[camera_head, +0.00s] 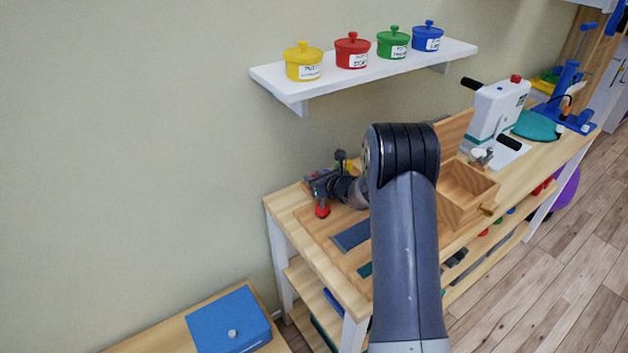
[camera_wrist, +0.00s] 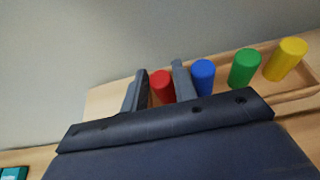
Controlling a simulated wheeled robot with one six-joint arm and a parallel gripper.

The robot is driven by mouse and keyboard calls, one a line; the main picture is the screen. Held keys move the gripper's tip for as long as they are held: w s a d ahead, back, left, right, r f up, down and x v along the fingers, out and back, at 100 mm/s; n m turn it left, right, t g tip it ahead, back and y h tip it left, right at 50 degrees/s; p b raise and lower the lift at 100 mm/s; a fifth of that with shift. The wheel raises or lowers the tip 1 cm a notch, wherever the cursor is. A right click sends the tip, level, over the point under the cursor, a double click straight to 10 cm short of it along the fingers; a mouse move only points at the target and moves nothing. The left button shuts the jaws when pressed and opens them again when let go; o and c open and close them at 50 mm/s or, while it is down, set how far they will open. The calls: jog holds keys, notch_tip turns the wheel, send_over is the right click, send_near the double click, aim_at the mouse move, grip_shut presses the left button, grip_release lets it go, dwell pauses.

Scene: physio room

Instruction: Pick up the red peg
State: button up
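The red peg (camera_wrist: 162,87) stands at the left end of a row of pegs in the wrist view. My gripper (camera_wrist: 161,80) has one finger on each side of it. The fingers look open, with little room around the peg; contact is not clear. The peg's lower part is hidden behind my gripper body. In the head view the red peg (camera_head: 322,210) shows at the near side of my gripper (camera_head: 322,190), over the left end of the bench.
Blue (camera_wrist: 203,76), green (camera_wrist: 244,68) and yellow (camera_wrist: 284,59) pegs stand right of the red one, the blue close to my right finger. An open wooden box (camera_head: 466,192) stands on the bench behind my arm. A shelf (camera_head: 365,76) with several pots hangs above.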

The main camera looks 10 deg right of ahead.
jog(key=shift+w+a+f, duration=0.15)
jog(key=shift+w+f, duration=0.05)
jog(key=shift+w, duration=0.15)
jog(key=shift+c, duration=0.5)
grip_shut()
